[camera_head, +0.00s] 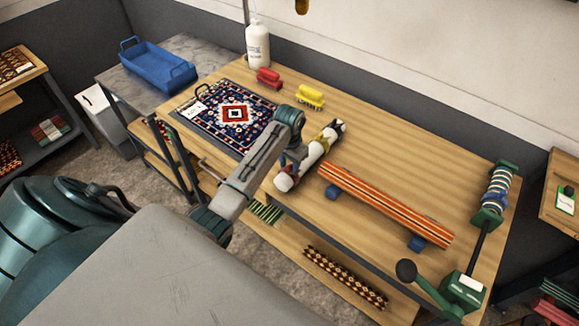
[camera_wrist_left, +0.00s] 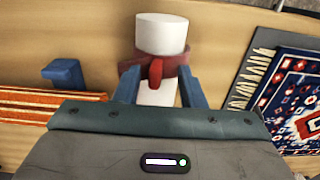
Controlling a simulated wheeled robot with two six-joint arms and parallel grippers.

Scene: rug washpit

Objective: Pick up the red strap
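The red strap (camera_wrist_left: 157,68) wraps around a white roll (camera_wrist_left: 161,33) near its end, with a red tab at its middle. In the head view the white roll (camera_head: 313,153) lies on the wooden bench, and a bit of the red strap (camera_head: 283,183) shows at its near end. My left gripper (camera_head: 291,160) is over the near part of the roll. In the left wrist view its two blue fingers (camera_wrist_left: 158,88) stand apart, one on each side of the strap's tab. Whether they touch the strap is unclear. My right gripper is not in view.
A striped orange rug roll (camera_head: 385,205) rests on blue supports to the right. A patterned rug (camera_head: 215,105), red brush (camera_head: 268,77), yellow brush (camera_head: 310,97) and white bottle (camera_head: 257,45) are on the bench's far side. A green cranked device (camera_head: 462,292) stands at the right end.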

